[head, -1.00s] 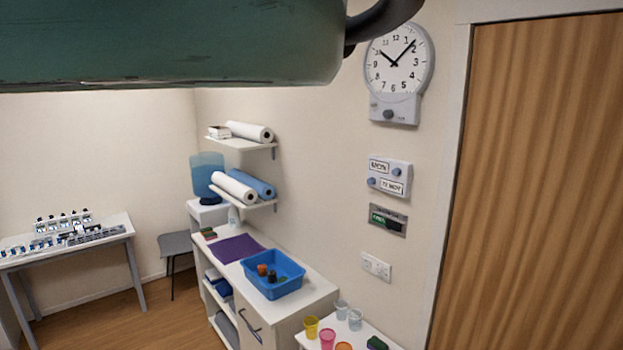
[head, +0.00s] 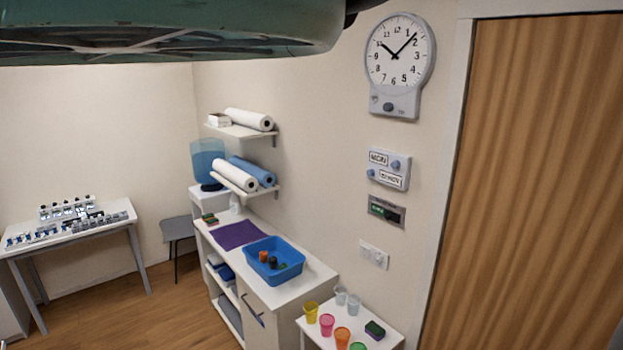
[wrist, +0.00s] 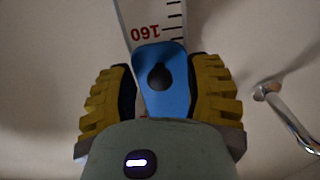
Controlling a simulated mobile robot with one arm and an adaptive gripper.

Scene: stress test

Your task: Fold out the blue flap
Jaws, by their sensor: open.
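The blue flap (wrist: 172,102) shows in the wrist view with a dark round knob (wrist: 160,76) on it. It lies over a white measuring strip (wrist: 150,18) with black ticks and a red "160", upside down in the picture. My gripper (wrist: 160,92) has its yellow ridged fingers apart, one on each side of the flap. I cannot tell whether either finger touches the flap. My gripper's body hides the flap's near end. The head view shows neither the flap nor my gripper.
In the wrist view a metal rail (wrist: 290,110) is on the wall at right. In the head view a wooden door (head: 525,180) is at right. A white cabinet with a blue tub (head: 274,272) and a low table with cups stand along the wall. Floor is free at lower left.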

